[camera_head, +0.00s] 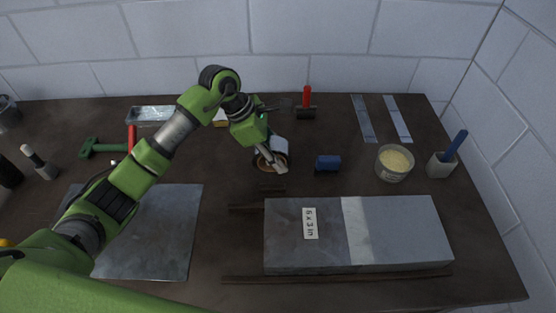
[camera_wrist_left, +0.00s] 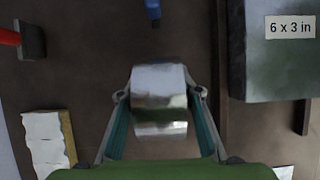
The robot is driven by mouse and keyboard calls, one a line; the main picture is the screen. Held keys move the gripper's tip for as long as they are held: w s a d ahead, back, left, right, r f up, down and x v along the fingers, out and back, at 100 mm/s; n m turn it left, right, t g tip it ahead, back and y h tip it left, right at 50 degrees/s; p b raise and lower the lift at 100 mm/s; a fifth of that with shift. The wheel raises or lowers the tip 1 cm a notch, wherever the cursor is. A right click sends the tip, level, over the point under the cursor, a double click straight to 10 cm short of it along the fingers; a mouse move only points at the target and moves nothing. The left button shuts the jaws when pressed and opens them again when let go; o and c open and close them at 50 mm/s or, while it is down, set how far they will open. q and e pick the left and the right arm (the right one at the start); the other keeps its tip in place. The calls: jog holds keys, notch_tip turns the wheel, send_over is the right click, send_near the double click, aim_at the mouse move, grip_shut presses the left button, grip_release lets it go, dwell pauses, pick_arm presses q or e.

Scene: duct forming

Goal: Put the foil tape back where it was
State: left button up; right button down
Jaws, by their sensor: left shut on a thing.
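The foil tape (camera_head: 279,161) is a silver roll with a tan core, near the middle of the table in the head view. My left gripper (camera_head: 268,155) is shut on it from above. In the left wrist view the shiny foil tape (camera_wrist_left: 158,88) sits between the two fingers of the left gripper (camera_wrist_left: 159,100). I cannot tell whether the roll touches the table. My right gripper is in neither view.
A grey duct (camera_head: 405,228) labelled 6 x 3 in, with a pale band across it, lies in front, between dark bars. A blue object (camera_head: 327,163) and a tub (camera_head: 394,163) stand to the right. A red-handled tool (camera_head: 306,102) is behind. A metal sheet (camera_head: 155,235) lies left.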

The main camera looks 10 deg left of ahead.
pick_arm(q)
jog(key=shift+w+f+p, duration=0.2)
jog(key=shift+f+p, duration=0.1)
jog(key=shift+f, duration=0.1)
notch_tip(320, 180, down, 2)
jog(key=shift+f+p, duration=0.15)
jog(key=shift+p, duration=0.5)
jog(key=shift+f, duration=0.2)
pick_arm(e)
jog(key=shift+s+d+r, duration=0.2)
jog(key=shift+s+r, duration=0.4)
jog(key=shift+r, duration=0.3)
pick_arm(q)
jog(key=shift+f, duration=0.1)
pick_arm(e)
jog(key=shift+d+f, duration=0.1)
pick_arm(q)
jog(key=shift+f+b, duration=0.15)
jog(key=shift+b, duration=0.15)
jog(key=o, duration=1.2)
jog(key=shift+c, duration=0.2)
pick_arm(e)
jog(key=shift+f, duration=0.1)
